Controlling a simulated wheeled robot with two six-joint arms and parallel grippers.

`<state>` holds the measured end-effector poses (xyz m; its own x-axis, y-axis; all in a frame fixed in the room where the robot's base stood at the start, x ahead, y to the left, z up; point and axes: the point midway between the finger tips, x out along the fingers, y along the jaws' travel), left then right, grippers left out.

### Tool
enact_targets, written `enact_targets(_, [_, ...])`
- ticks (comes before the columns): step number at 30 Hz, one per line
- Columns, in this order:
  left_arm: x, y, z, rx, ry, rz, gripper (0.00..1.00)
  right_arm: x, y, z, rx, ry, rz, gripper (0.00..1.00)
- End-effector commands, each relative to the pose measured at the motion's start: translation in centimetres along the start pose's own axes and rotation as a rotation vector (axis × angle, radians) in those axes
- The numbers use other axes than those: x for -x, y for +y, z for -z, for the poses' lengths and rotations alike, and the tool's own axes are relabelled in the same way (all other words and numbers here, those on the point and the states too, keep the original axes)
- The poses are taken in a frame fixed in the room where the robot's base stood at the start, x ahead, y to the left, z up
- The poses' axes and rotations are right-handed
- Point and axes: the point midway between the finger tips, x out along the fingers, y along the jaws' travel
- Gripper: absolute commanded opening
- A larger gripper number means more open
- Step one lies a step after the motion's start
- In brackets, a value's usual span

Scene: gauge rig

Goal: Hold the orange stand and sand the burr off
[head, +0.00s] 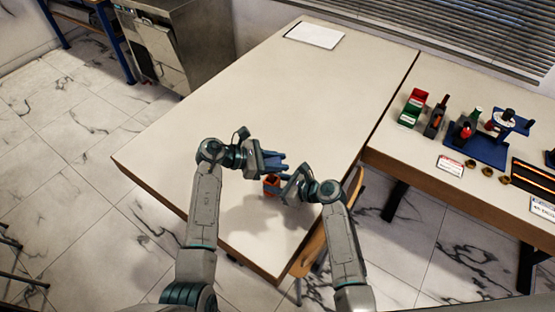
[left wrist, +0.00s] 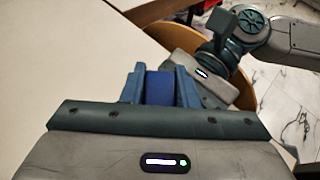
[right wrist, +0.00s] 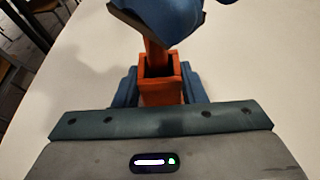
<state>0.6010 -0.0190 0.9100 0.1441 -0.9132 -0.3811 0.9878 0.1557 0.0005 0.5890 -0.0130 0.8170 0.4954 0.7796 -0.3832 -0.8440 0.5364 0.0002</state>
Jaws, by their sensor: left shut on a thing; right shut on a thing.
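The orange stand (head: 271,187) is near the front end of the white table. In the right wrist view the stand (right wrist: 160,92) is a box-like orange body with an orange upright part rising from it. My right gripper (head: 284,190) is shut on the stand from the right. My left gripper (head: 282,163) is just above and behind the stand, shut on a darker blue block (left wrist: 161,88). In the right wrist view a blue shape hangs over the top of the upright part. I cannot tell whether it touches. The burr cannot be made out.
The white table (head: 270,90) is clear except for a white sheet (head: 314,35) at its far end. A side table (head: 430,145) on the right holds coloured bins, a blue rig (head: 485,150) and several small brown parts. A wooden chair (head: 318,245) stands by the table's right edge.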

Motion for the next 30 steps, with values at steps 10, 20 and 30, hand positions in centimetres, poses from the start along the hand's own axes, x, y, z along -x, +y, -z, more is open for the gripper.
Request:
enact_targets(10, [-0.5, 0.0, 0.0, 0.001, 0.000, 0.000, 0.03, 0.0, 0.0, 0.0, 0.000, 0.000, 0.000, 0.12])
enact_targets(20, [-1.6, 0.0, -0.3, 0.003, 0.001, 0.000, 0.03, 0.0, 0.0, 0.0, 0.000, -0.001, 0.000, 0.12])
enact_targets(30, [-1.4, -0.1, -0.1, 0.004, 0.003, 0.001, 0.03, 0.0, 0.0, -0.1, 0.000, -0.002, -0.001, 0.12])
